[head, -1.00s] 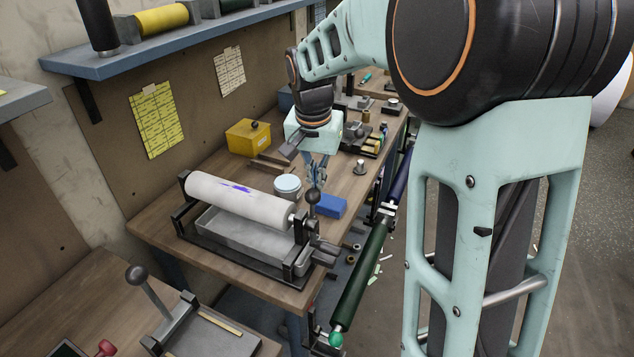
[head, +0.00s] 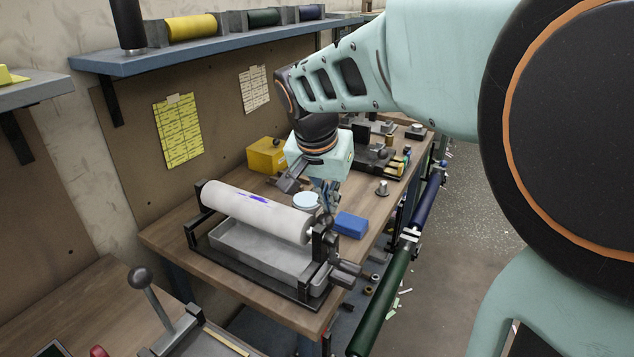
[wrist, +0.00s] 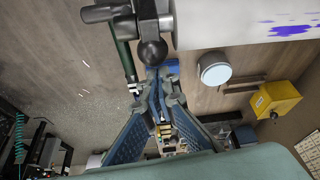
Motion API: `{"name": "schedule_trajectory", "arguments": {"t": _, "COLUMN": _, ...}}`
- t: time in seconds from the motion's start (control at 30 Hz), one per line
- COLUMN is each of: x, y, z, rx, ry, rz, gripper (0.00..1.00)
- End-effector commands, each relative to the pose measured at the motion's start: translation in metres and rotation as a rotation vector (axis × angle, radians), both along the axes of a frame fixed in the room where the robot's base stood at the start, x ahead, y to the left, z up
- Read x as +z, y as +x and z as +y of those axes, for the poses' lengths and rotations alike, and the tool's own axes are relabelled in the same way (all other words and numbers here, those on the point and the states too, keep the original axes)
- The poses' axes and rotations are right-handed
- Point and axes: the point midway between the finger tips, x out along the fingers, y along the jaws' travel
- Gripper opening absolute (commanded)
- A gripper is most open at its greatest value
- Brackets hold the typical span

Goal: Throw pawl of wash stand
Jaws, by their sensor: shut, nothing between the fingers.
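The wash stand (head: 262,288) is a black frame with a grey metal tray on the wooden bench. A white roller (head: 245,207) with a purple-blue smear lies across it. At its right end is a dark ball-knobbed lever (head: 326,221), which looks like the pawl. The ball knob shows large in the wrist view (wrist: 152,52), near the fingertips. My gripper (head: 330,207) is shut and empty, pointing down just behind the knob. In the wrist view its blue-padded fingers (wrist: 161,80) meet just below the knob. I cannot tell whether they touch it.
A blue block (head: 351,225) lies right of the gripper, and a white-lidded round jar (head: 306,201) stands behind the roller. A yellow box (head: 267,155) is further back. Green and blue rolls (head: 378,300) hang along the bench's right edge. Another knobbed lever (head: 140,278) stands at front left.

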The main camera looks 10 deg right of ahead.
Motion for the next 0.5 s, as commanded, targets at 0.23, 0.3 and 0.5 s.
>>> {"name": "schedule_trajectory", "arguments": {"t": 0.23, "x": -0.002, "y": -0.008, "z": 0.006, "rx": 0.002, "ry": 0.001, "rz": 0.002, "gripper": 0.0}}
{"name": "schedule_trajectory", "arguments": {"t": 0.3, "x": -0.002, "y": -0.009, "z": 0.007, "rx": 0.002, "ry": 0.001, "rz": 0.003, "gripper": 0.0}}
{"name": "schedule_trajectory", "arguments": {"t": 0.5, "x": -0.003, "y": -0.013, "z": 0.01, "rx": 0.003, "ry": 0.002, "rz": 0.009, "gripper": 0.0}}
